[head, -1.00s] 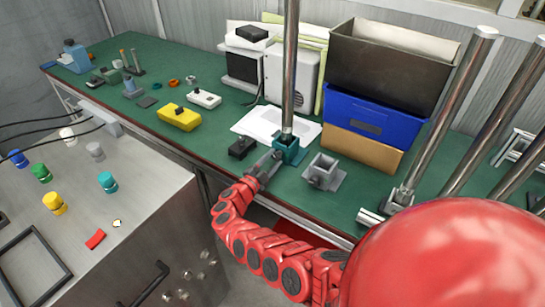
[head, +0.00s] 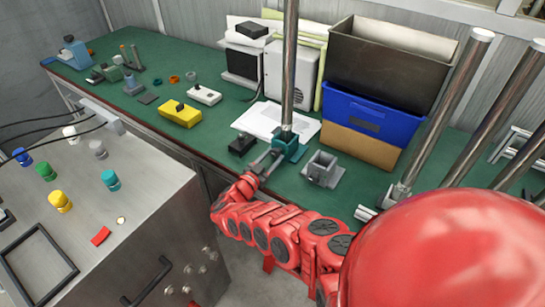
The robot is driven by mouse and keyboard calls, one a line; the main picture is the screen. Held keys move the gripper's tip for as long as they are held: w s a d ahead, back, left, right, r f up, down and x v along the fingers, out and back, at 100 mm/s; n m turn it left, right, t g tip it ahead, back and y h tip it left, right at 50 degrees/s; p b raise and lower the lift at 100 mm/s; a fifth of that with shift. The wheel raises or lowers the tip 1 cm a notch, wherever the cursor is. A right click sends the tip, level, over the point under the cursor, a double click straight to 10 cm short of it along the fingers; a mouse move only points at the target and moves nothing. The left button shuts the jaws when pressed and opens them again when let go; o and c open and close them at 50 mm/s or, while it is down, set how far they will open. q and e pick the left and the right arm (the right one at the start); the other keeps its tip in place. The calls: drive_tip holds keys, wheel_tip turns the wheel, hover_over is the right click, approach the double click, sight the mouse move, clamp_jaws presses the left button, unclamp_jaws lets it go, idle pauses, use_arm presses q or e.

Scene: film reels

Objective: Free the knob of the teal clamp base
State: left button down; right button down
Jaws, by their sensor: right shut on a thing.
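The teal clamp base (head: 294,151) stands on the green bench with a tall metal pole (head: 290,60) upright in it. My right gripper (head: 271,156) reaches in from the front left with its fingertips at the near left side of the clamp base. It is shut on the knob there, which its fingers hide. My left gripper is not in view.
A grey clamp base (head: 321,168) without a pole stands just right of the teal one. A small black box (head: 242,144) sits close on the left, with white paper (head: 262,119) behind. A blue bin (head: 368,115) stands at the back right.

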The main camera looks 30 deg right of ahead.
drive_tip(key=shift+f, duration=0.15)
idle(0.4)
drive_tip(key=shift+c, duration=1.8)
unclamp_jaws()
drive_tip(key=shift+a, duration=0.1)
drive_tip(key=v, duration=1.7)
drive_tip(key=shift+p, duration=0.3)
drive_tip(key=shift+a, duration=0.1)
